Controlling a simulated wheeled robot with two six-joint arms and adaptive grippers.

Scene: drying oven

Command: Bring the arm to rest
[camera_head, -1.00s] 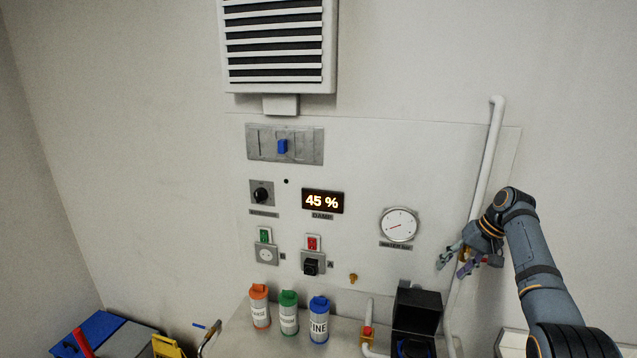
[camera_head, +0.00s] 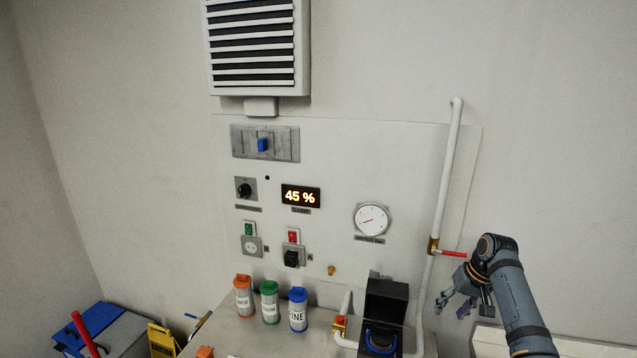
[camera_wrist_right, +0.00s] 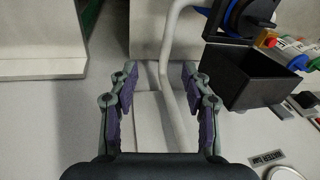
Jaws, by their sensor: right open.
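My right gripper (camera_head: 456,302) is at the right of the head view, to the right of the white pipe and below the red valve handle (camera_head: 453,254). In the right wrist view, its two fingers (camera_wrist_right: 158,88) are spread apart with nothing held between them. The white pipe (camera_wrist_right: 172,60) shows beyond and between the fingers, and I cannot tell how far off it is. My left gripper is not in view.
A black open box (camera_head: 387,300) with a blue ring stands on the bench. Orange, green and blue-capped bottles (camera_head: 270,304) stand left of it. The wall panel (camera_head: 335,150) carries a 45 % display (camera_head: 300,196) and a gauge (camera_head: 371,220).

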